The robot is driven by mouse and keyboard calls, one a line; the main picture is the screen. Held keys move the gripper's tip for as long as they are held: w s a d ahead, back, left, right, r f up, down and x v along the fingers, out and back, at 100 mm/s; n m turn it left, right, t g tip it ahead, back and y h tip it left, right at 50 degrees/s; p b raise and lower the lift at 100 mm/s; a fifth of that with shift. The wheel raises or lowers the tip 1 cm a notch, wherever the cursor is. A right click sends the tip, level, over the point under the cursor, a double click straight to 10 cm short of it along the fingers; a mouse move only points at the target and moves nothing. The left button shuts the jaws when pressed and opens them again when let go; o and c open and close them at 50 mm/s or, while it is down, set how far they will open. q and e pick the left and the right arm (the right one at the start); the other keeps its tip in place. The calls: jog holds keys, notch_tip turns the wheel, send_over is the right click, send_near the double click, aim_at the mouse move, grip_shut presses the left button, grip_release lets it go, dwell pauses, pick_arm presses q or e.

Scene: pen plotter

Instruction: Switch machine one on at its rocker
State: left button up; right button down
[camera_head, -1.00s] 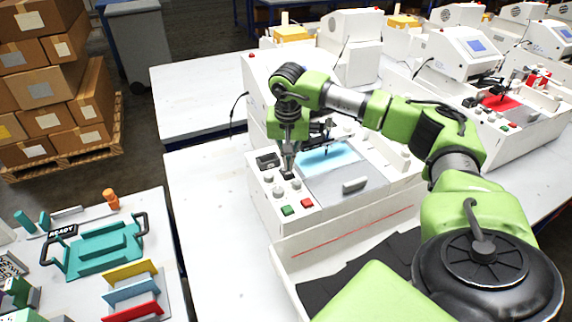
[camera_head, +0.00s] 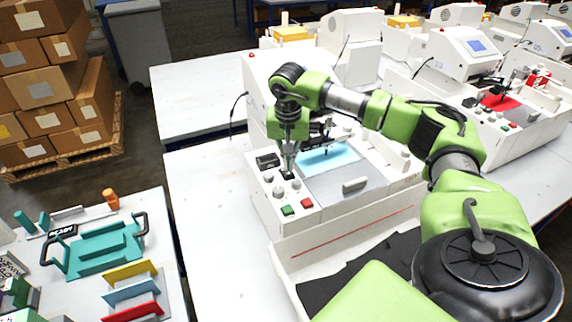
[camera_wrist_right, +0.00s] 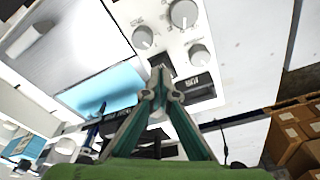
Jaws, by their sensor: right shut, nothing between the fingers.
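Machine one (camera_head: 335,222) is the white plotter in front of me, with a control panel at its left end. A small black rocker (camera_head: 288,175) sits on this panel. My right gripper (camera_head: 288,166) is shut and empty, pointing down at the rocker. In the right wrist view its closed fingertips (camera_wrist_right: 158,78) partly cover the rocker (camera_wrist_right: 160,63). I cannot tell whether they touch it or which way it is tipped. My left gripper is not in view.
Around the rocker are grey knobs (camera_wrist_right: 143,38), a larger dark panel unit (camera_head: 267,161), a green button (camera_head: 288,210) and a red button (camera_head: 306,204). A light blue sheet (camera_head: 327,157) lies on the bed. A side table at left holds a teal tray (camera_head: 105,248).

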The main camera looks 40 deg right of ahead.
aim_at(289, 173)
jog(key=shift+f+b, duration=0.7)
jog(key=shift+f, duration=0.35)
dwell(0.5)
jog(key=shift+r+p, duration=2.7)
jog(key=shift+r, duration=0.9)
jog(key=shift+f, duration=0.1)
